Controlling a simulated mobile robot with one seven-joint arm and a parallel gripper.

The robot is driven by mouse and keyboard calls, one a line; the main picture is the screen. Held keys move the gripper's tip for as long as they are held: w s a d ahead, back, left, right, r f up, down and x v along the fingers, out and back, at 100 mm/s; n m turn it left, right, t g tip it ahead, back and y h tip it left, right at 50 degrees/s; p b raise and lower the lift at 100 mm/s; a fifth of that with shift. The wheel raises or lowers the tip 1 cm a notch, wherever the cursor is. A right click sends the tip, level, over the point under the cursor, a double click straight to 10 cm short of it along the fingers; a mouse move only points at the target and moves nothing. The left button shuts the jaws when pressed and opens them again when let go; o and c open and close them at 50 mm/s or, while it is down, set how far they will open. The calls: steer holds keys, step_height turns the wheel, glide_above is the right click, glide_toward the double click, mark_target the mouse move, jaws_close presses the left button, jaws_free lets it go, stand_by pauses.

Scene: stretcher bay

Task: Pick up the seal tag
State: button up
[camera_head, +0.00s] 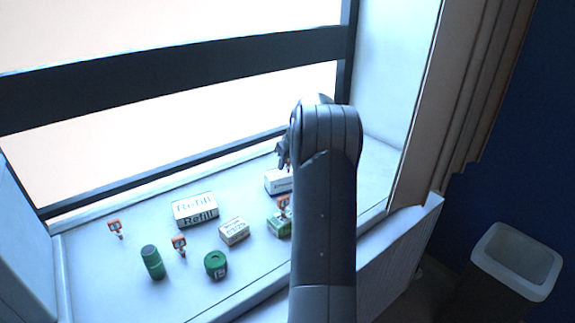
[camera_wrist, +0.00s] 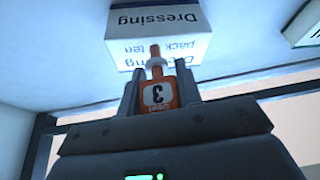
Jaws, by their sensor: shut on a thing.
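An orange seal tag (camera_wrist: 158,95) marked "Seal" and 3 sits between the two fingers of my gripper (camera_wrist: 158,68) in the wrist view. My gripper is shut on it. In the head view my gripper (camera_head: 283,153) is at the back of the sill, mostly hidden by my arm, and the held tag is hard to make out there. Other orange tags lie on the sill: one at the far left (camera_head: 116,228), one near the green containers (camera_head: 179,245), and one by the green box (camera_head: 284,204), partly behind my arm.
A white Dressing pack (camera_wrist: 160,30) is just beyond the held tag; it also shows in the head view (camera_head: 277,183). A Refill box (camera_head: 195,210), a small carton (camera_head: 234,231), a green box (camera_head: 279,226), a green bottle (camera_head: 153,262) and a round green container (camera_head: 215,265) stand on the sill.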

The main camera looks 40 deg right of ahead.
step_height(320, 180, up, 3)
steer(key=shift+r, duration=0.1)
steer(key=s+d+r, duration=0.5)
steer(key=s+r, duration=0.2)
steer(key=s, duration=0.3)
steer(key=w+a+f, duration=0.1)
steer(key=w+f, duration=0.1)
steer(key=w, duration=0.1)
steer(key=w+a+f, duration=0.2)
steer(key=w+f, duration=0.1)
steer(key=w+a+f, duration=0.2)
steer(key=w, duration=0.2)
steer(key=shift+f, duration=2.1)
steer(key=shift+f, duration=0.15)
steer(key=o, duration=1)
